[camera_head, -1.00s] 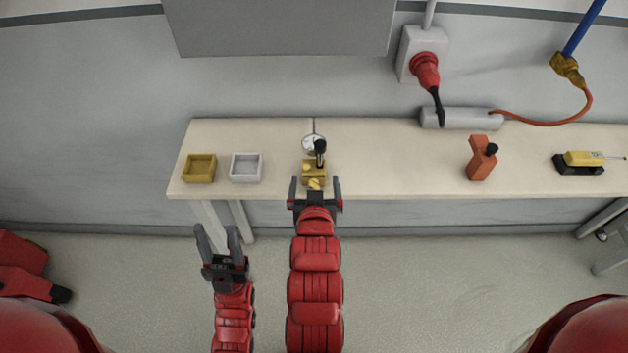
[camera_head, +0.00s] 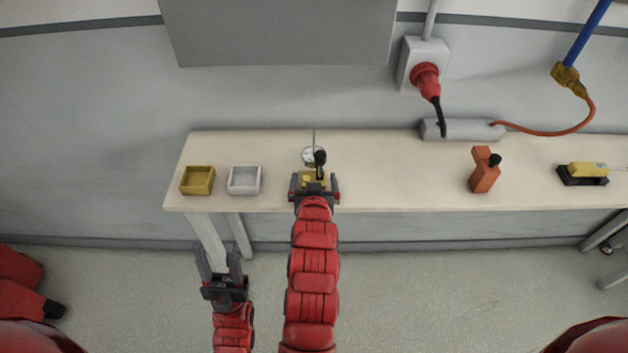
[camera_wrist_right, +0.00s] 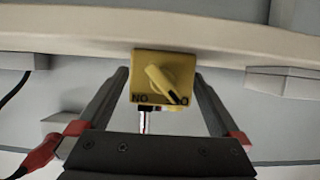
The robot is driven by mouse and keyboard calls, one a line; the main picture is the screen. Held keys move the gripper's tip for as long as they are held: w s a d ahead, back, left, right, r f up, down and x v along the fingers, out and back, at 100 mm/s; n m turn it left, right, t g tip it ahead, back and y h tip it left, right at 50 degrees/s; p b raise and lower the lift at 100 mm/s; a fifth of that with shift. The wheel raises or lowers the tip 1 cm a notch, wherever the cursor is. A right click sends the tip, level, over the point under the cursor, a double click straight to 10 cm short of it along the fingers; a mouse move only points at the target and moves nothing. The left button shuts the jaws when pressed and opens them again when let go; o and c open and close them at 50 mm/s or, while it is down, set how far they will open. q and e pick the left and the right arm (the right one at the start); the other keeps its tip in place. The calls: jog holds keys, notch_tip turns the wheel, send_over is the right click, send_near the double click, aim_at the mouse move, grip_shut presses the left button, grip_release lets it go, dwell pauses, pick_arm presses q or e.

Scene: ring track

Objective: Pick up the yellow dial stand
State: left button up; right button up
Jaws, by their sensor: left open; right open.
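The yellow dial stand (camera_head: 314,182) stands near the front edge of the table, with a black knob and a round white gauge behind it. My right gripper (camera_head: 314,184) reaches in from the front with its fingers on either side of the stand. In the right wrist view, the yellow block (camera_wrist_right: 165,78) with its dial sits between the two open fingers (camera_wrist_right: 163,95), with a gap on each side. My left gripper (camera_head: 217,262) is open and empty, in front of and below the table's edge. The stand's lower part is partly hidden by my right gripper.
On the table (camera_head: 400,185), a yellow tray (camera_head: 198,181) and a grey tray (camera_head: 244,180) lie to the left. An orange tool (camera_head: 484,170) and a yellow-black device (camera_head: 583,173) stand to the right. The table between stand and orange tool is clear.

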grip_shut()
dwell(0.3)
jog(key=shift+r, duration=0.15)
